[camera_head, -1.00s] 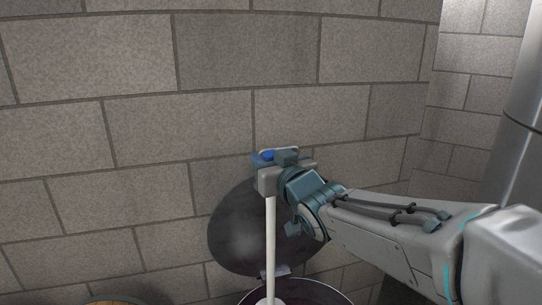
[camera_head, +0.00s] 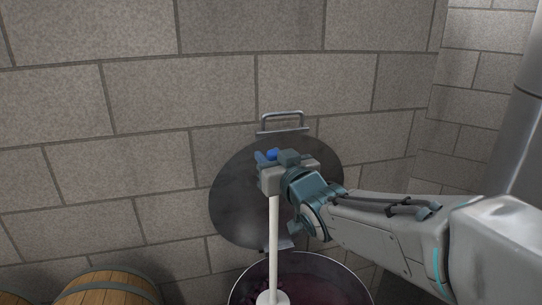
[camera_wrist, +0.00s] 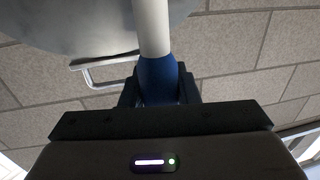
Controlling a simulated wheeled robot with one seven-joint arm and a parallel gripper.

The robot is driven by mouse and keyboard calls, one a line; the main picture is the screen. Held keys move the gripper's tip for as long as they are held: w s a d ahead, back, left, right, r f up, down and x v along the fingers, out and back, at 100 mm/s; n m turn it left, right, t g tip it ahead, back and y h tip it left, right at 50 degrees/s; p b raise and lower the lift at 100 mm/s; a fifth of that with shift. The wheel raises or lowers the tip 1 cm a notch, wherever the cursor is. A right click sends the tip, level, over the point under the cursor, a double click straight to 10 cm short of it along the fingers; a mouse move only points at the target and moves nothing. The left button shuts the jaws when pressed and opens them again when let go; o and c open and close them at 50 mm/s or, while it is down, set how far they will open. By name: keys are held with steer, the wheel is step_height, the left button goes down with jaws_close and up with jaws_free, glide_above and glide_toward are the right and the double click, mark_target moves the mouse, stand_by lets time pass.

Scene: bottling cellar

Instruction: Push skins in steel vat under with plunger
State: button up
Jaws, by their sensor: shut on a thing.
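The plunger has a white shaft (camera_head: 273,240), a blue grip (camera_head: 272,154) and a white head (camera_head: 273,297). My gripper (camera_head: 268,165) is shut on the blue grip, which also shows in the wrist view (camera_wrist: 158,78). The shaft hangs nearly upright below my gripper. The steel vat (camera_head: 345,276) stands at the bottom of the head view, cut off by the frame edge. Dark red skins (camera_head: 318,286) show inside it. The plunger head is inside the rim's outline, over or at the skins; I cannot tell whether it touches them.
The vat's round steel lid (camera_head: 238,205) stands open behind my gripper, its handle (camera_head: 283,118) at the top. A stone block wall (camera_head: 110,150) is behind it. A wooden barrel (camera_head: 108,290) stands at the lower left. A large metal cylinder (camera_head: 518,150) is at the right.

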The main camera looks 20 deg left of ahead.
step_height(320, 180, down, 11)
steer(key=b, duration=1.1)
steer(key=shift+s+d+r, duration=0.1)
steer(key=shift+s+r, duration=0.05)
stand_by(0.7)
step_height(320, 180, up, 12)
steer(key=p, duration=0.8)
steer(key=shift+p, duration=0.35)
step_height(320, 180, up, 9)
steer(key=p, duration=0.8)
glide_above(276, 206)
steer(key=x, duration=0.2)
steer(key=shift+r, duration=0.1)
steer(key=shift+b, duration=0.3)
